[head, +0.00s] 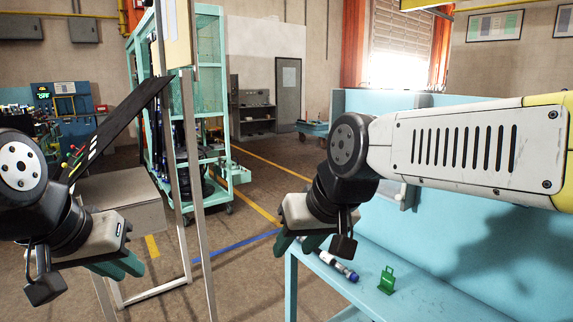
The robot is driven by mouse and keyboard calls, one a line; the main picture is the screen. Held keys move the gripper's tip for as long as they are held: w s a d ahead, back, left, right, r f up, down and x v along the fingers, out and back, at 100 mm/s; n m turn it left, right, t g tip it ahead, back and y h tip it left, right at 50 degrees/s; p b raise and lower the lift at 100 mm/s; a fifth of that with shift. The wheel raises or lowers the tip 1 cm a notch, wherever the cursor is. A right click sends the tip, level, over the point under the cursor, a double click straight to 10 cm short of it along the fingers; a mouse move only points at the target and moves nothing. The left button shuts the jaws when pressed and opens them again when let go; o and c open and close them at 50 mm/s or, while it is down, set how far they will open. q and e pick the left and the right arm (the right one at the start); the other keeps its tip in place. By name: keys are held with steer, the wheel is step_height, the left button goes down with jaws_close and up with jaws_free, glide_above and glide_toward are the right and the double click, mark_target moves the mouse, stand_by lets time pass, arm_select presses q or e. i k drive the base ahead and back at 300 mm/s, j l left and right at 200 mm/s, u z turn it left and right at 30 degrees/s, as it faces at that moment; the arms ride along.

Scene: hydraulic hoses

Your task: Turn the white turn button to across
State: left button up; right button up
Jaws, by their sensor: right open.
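A small whitish piece (405,196) shows on the light blue panel just below my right forearm; it may be the white turn button, but it is partly hidden and I cannot tell which way it points. My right gripper (297,243) is open and points down near the left end of the blue bench, left of that piece and apart from it. My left gripper (120,266) hangs at the lower left beside the grey metal frame. Its fingers look close together, and I cannot tell whether they are shut.
A blue bench (440,300) carries a green lock-shaped piece (387,280) and a white, blue and black cylinder (338,265). A metal frame (197,200) with a grey box (122,200) stands near my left arm. A turquoise cage rack (208,75) stands behind; open floor lies between.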

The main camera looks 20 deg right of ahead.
mark_target(399, 198)
steer(key=z, duration=1.2)
